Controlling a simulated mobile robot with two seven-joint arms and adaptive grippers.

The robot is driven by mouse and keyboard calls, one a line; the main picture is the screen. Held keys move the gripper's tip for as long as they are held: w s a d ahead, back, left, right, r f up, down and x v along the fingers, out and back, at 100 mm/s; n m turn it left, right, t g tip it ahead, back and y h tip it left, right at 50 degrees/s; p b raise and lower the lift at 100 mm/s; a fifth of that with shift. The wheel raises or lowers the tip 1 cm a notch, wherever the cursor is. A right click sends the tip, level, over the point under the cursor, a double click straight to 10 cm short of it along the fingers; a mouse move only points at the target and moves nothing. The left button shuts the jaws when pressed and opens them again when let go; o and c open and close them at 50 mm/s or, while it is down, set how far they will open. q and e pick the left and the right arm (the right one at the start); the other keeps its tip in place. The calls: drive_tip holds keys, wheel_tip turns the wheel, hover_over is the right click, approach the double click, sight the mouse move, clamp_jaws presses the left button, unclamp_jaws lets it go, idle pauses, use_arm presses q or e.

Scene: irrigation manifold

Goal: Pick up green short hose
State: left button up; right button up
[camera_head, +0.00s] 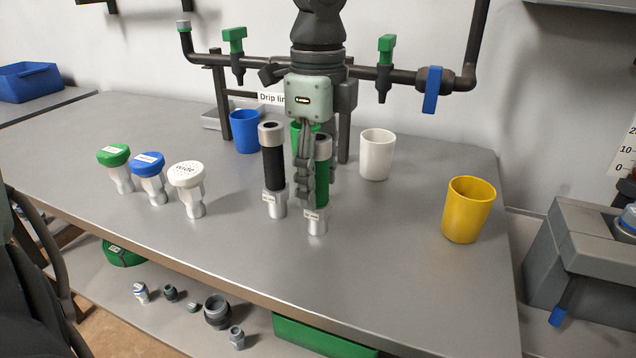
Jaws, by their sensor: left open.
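The green short hose (322,184) stands upright on the table with a silver collar on top and a silver, labelled fitting (317,224) at its foot. My left gripper (305,198) hangs down from above with its fingers seen edge-on. They cover the hose's left side. The jaws are open; I cannot tell whether the hose is between the fingers or behind them. A black hose (273,165) stands upright just to the left, in a similar silver fitting. My right gripper is not in view.
A blue cup (244,132), white cup (377,155) and yellow cup (468,210) stand around. Green (115,156), blue (149,166) and white (187,176) capped fittings stand at left. A dark pipe manifold (370,73) runs behind. The table's front middle is clear.

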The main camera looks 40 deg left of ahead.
use_arm(q)
drive_tip(key=shift+f, duration=0.35)
drive_tip(key=shift+c, duration=0.4)
clamp_jaws()
drive_tip(key=shift+r, duration=0.1)
